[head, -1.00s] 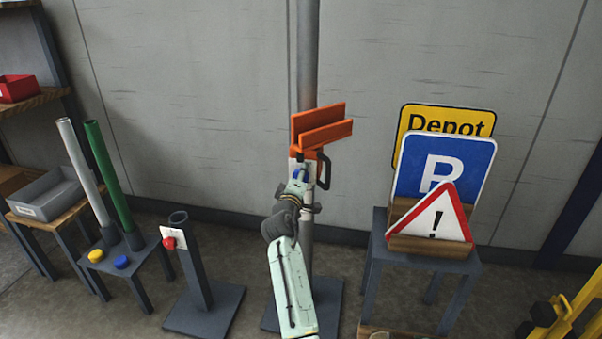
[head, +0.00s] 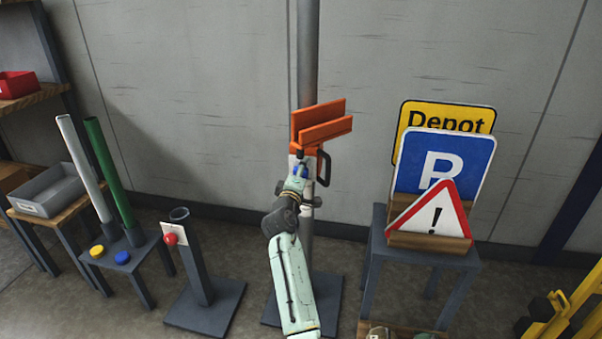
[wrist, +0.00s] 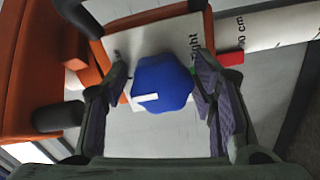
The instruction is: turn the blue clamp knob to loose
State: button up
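The blue clamp knob (wrist: 162,84) is lobed with a white mark on its lower left, in front of a white plate (wrist: 122,45) on an orange clamp (head: 322,124). Part of the word "tight" shows right of the knob. My gripper (wrist: 161,80) has one finger on each side of the knob, with a narrow gap at the left and almost none at the right. Firm contact is not clear. In the head view my gripper (head: 299,172) is at the clamp's front and covers most of the knob (head: 297,170).
The clamp is on a grey upright post (head: 308,60) and has a dark handle (head: 324,168) at its right. A stand with a red knob (head: 170,239) is at the left. A table with signs (head: 440,170) is at the right.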

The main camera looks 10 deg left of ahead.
jog(key=shift+o, duration=0.5)
jog(key=s, duration=1.2)
